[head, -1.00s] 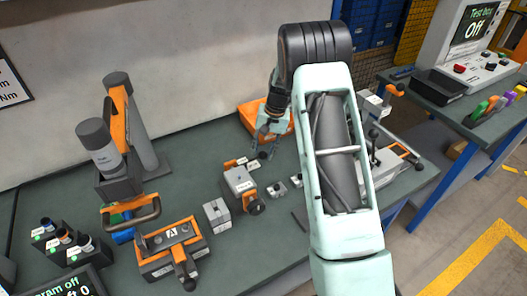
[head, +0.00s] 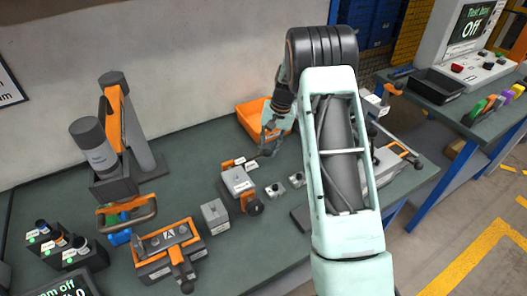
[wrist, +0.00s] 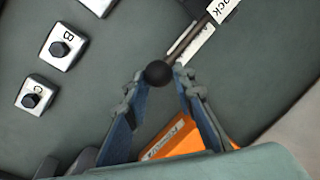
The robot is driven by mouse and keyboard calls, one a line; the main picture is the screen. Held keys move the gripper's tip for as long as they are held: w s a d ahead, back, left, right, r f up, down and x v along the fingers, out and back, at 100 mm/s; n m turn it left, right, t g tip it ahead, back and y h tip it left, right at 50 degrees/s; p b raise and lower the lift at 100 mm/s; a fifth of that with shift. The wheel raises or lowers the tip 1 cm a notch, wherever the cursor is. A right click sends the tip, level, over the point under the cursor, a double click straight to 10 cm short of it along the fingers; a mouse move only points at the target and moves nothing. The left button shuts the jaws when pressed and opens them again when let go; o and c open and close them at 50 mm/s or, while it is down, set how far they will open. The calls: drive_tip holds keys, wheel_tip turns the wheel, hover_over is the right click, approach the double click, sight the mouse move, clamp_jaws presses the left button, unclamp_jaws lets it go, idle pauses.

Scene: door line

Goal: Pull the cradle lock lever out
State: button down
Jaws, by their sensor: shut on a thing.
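The cradle lock lever (wrist: 188,42) is a thin rod with a black ball knob (wrist: 157,73) and a white label, partly cut off by the top edge of the wrist view. My gripper (wrist: 159,78) is shut on the ball knob, one finger on each side. In the head view, my gripper (head: 268,149) is low over the bench, just right of the grey cradle block (head: 238,181). The lever's labelled part lies along the block's back side. The fingers partly hide the knob there.
Small metal blocks marked B (wrist: 63,46) and C (wrist: 35,93) sit near the gripper. An orange bin (head: 250,122) stands behind it against the wall. A grey block (head: 215,216) and an orange-handled fixture (head: 168,250) stand to the left on the bench.

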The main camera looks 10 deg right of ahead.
drive_tip(key=c, duration=1.6)
unclamp_jaws()
drive_tip(key=shift+s+d+f, duration=0.15)
drive_tip(key=shift+s+d, duration=0.15)
drive_tip(key=shift+s, duration=0.1)
drive_tip(key=shift+w+a+r, duration=0.1)
drive_tip(key=shift+r, duration=0.4)
drive_tip(key=r, duration=0.3)
drive_tip(key=d+r, duration=0.1)
drive_tip(key=r, duration=0.3)
drive_tip(key=d+r, duration=0.1)
drive_tip(key=r, duration=0.3)
drive_tip(key=shift+s+d, duration=0.1)
drive_tip(key=shift+s, duration=0.15)
